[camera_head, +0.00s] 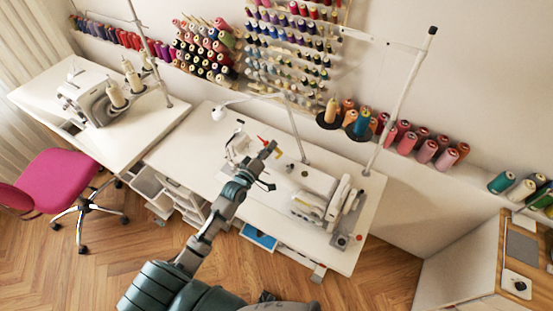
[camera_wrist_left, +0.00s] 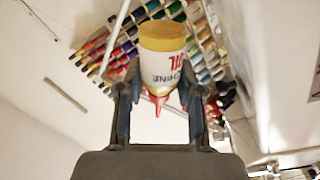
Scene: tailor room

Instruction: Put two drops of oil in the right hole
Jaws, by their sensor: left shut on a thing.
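My left gripper (camera_head: 266,168) reaches over the middle white table, just left of the white sewing machine (camera_head: 318,197). In the left wrist view it is shut on an oil bottle (camera_wrist_left: 162,62), with a finger on each side. The bottle is white with a yellow bottom, dark and red lettering and a red nozzle. The nozzle points down in that picture, towards the gripper's palm. The machine's holes are too small to tell. My right gripper is not in view.
A second sewing machine (camera_head: 95,103) stands on the left table. Thin stands (camera_head: 400,90) rise behind the machines. Thread spools (camera_head: 290,45) cover the back wall. A pink chair (camera_head: 62,180) is at left. The table's front edge has drawers and a blue tray (camera_head: 260,238) below.

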